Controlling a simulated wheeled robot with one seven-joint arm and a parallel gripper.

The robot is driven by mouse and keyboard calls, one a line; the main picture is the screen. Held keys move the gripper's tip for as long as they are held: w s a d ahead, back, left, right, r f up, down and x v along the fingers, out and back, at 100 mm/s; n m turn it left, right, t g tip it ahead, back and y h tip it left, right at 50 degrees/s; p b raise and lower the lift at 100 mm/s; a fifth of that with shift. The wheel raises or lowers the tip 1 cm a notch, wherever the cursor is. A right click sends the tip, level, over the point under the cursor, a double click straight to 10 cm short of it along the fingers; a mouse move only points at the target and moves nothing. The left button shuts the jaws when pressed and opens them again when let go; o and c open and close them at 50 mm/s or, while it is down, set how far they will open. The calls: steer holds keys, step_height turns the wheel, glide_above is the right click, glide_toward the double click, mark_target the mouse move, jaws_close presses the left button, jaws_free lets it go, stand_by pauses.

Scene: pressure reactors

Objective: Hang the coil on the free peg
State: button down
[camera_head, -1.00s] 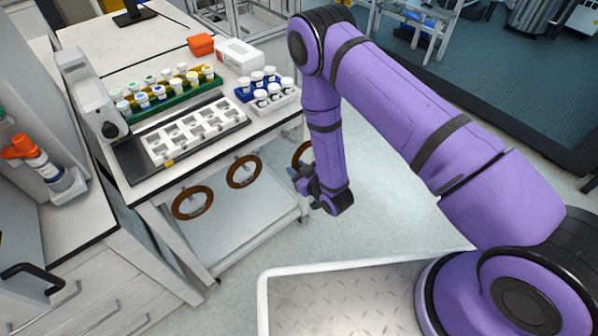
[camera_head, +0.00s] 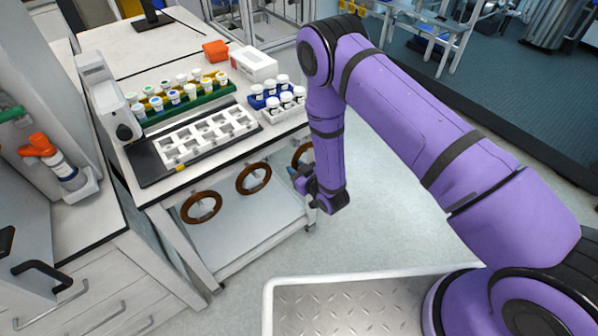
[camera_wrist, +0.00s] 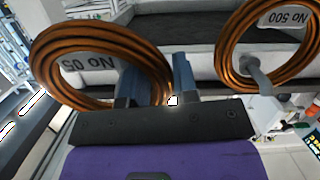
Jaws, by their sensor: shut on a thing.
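A brown, copper-coloured coil (camera_head: 296,154) is at the right end of the row under the bench top, partly hidden behind my arm. My gripper (camera_head: 299,180) is at its lower edge. In the wrist view the coil (camera_wrist: 45,62) is large at left, its right side running between the two fingers of my gripper (camera_wrist: 156,82), which are shut on it. A second coil (camera_head: 240,186) hangs to its left; it also appears at right in the wrist view (camera_wrist: 228,58), with a grey peg through it. A third coil (camera_head: 205,220) is farther left. I cannot make out a free peg.
The bench top above carries a white tray (camera_head: 207,138), a green rack (camera_head: 190,103) of vials and a box (camera_head: 254,66). A lower shelf (camera_head: 235,232) lies below the coils. Open floor (camera_head: 385,215) is right of the bench.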

steer(key=shift+x, duration=1.9)
steer(key=shift+f, duration=0.1)
steer(key=c, duration=0.8)
jaws_free()
